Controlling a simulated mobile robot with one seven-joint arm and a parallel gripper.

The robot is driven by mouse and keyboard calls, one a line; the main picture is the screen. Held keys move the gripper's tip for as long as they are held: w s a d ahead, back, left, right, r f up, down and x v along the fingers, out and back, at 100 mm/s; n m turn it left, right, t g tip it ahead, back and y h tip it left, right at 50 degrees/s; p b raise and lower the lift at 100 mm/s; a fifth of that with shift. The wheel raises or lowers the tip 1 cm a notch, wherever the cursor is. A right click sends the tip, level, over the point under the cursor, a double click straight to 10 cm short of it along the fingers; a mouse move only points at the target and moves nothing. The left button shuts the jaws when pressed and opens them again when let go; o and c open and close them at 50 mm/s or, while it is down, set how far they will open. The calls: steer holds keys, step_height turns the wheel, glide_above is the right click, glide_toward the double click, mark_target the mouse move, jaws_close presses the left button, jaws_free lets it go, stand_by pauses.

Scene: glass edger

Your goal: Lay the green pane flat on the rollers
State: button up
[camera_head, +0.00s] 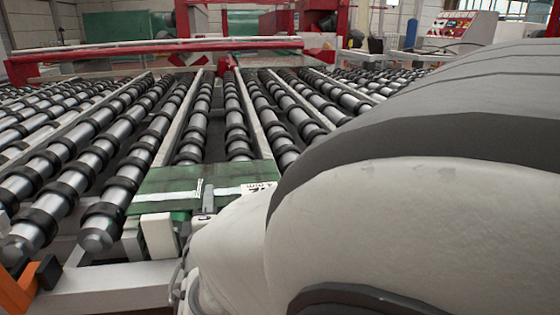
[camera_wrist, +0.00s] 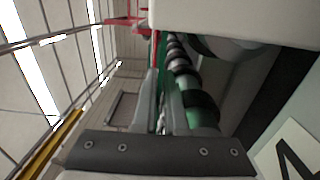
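The green pane (camera_head: 160,186) lies across the near ends of the rollers (camera_head: 128,170) in the head view. It looks close to flat, with a pale band and a white sticker along its near side. Its right part is hidden behind my arm. My gripper (camera_head: 208,193) is at the pane's near edge, mostly hidden by the arm. In the wrist view my gripper (camera_wrist: 161,100) has both fingers close together on the pane's edge, and a roller (camera_wrist: 200,108) shows green through the glass. I cannot tell whether the pane touches the rollers.
Red crossbeams (camera_head: 160,48) span the far end of the roller bed. A control panel (camera_head: 452,27) stands at the back right. An orange part (camera_head: 14,292) is at the near left corner. The rollers beyond the pane are bare.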

steer(key=shift+v, duration=3.85)
steer(key=shift+b+v, duration=1.2)
steer(key=shift+v, duration=0.05)
steer(key=shift+f, duration=0.2)
steer(key=shift+s, duration=0.1)
